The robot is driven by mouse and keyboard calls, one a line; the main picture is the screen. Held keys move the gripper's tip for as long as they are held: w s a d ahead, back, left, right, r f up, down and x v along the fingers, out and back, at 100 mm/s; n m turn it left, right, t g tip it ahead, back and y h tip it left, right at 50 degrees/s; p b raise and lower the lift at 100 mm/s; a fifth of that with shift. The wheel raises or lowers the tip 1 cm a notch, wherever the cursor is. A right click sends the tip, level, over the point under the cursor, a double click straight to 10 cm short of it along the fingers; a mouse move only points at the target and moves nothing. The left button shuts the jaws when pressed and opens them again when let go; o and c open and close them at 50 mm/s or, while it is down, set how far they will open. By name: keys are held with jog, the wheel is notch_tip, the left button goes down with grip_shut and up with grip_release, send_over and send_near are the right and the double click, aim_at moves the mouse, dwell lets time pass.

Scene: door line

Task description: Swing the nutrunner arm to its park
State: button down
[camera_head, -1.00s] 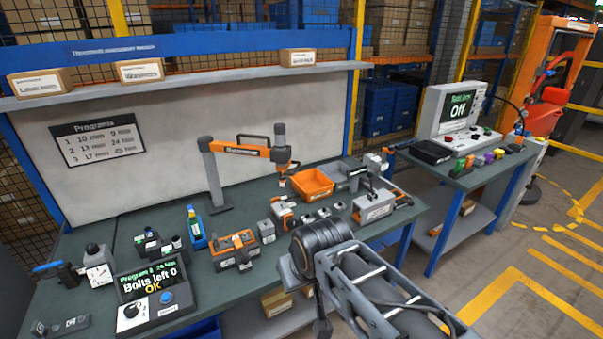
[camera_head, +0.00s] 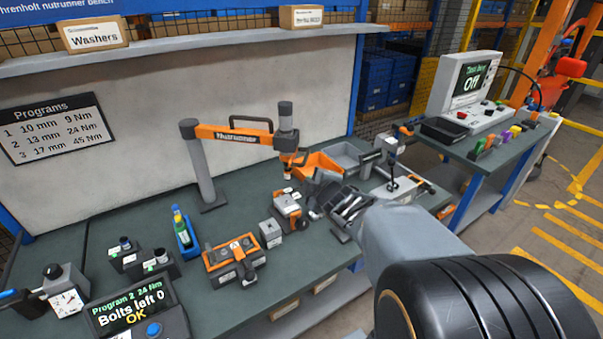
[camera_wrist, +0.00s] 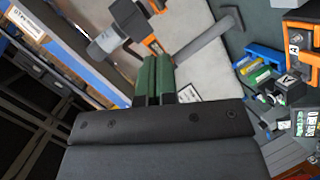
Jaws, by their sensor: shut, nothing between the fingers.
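The nutrunner arm has a grey post (camera_head: 203,175) on the bench, an orange beam (camera_head: 230,135) with a dark handle on top, and a grey end column (camera_head: 286,118). Its tool hangs down near an orange bin. The beam reaches right from the post, along the back panel. My gripper (camera_head: 322,192) is over the bench, right of and in front of the hanging tool, its tips hard to make out. In the wrist view, its green-padded fingers (camera_wrist: 155,78) are shut and empty, and the arm's grey end column (camera_wrist: 108,40) appears beyond them. I cannot identify the park.
A console (camera_head: 132,308) reads "Program 2 24 Nm, Bolts left 0, OK". An orange and grey fixture (camera_head: 232,260), a bottle in a blue holder (camera_head: 184,232) and small blocks stand on the front bench. The orange bin (camera_head: 325,162) sits behind my gripper. A side table holds a monitor (camera_head: 470,90).

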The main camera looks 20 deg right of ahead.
jog(key=n+y, duration=0.1)
jog(key=n, duration=0.1)
jog(key=t, duration=0.1)
send_near(298, 165)
jog(key=w+a, duration=0.2)
jog(key=w, duration=0.2)
jog(key=shift+w+d+f+y+p, duration=0.3)
jog(key=shift+w+d+f+p, duration=0.3)
jog(key=shift+w+d+p, duration=0.3)
jog(key=shift+w+d+f, duration=0.3)
jog(key=shift+w, duration=0.1)
